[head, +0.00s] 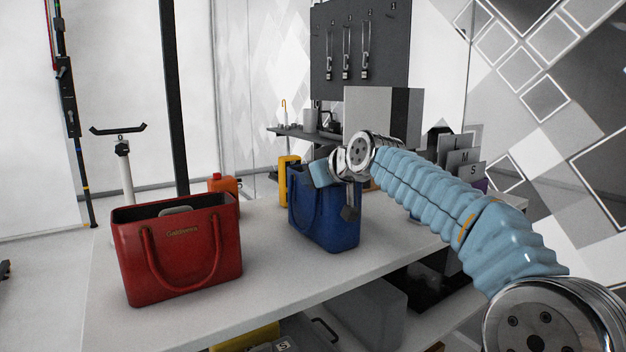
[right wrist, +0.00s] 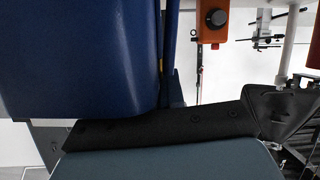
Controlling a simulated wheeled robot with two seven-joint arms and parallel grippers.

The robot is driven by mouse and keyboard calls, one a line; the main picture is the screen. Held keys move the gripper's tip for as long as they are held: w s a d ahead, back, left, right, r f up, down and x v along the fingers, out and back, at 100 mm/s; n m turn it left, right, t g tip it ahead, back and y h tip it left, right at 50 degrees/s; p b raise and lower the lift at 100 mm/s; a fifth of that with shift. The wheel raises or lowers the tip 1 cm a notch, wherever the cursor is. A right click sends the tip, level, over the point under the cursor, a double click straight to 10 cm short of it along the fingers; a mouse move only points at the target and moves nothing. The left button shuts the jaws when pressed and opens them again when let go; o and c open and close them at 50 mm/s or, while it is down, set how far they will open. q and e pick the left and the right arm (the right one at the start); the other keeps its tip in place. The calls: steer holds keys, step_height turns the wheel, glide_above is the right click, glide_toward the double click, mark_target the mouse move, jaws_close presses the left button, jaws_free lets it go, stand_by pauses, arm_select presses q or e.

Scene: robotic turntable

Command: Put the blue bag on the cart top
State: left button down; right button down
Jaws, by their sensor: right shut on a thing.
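The blue bag (head: 325,222) is upright at the middle of the white top (head: 270,262), by its far edge. I cannot tell whether its base touches the surface. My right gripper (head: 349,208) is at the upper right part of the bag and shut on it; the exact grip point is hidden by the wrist. In the right wrist view the blue bag (right wrist: 85,60) fills the upper left, right against a dark finger (right wrist: 160,130). My left gripper is not in view.
A red bag (head: 180,250) stands on the white top to the left. An orange container (head: 223,183) and a yellow object (head: 287,180) are behind. Grey bins (head: 370,315) sit on a shelf below. The top between the bags and in front is clear.

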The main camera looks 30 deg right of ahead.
steer(key=c, duration=1.2)
jaws_free()
steer(key=shift+f, duration=0.1)
steer(key=shift+c, duration=0.2)
steer(key=shift+s+r, duration=0.15)
steer(key=shift+r, duration=0.05)
steer(key=b+v, duration=0.1)
steer(key=v, duration=1)
steer(key=shift+s+r, duration=0.15)
steer(key=shift+s, duration=0.15)
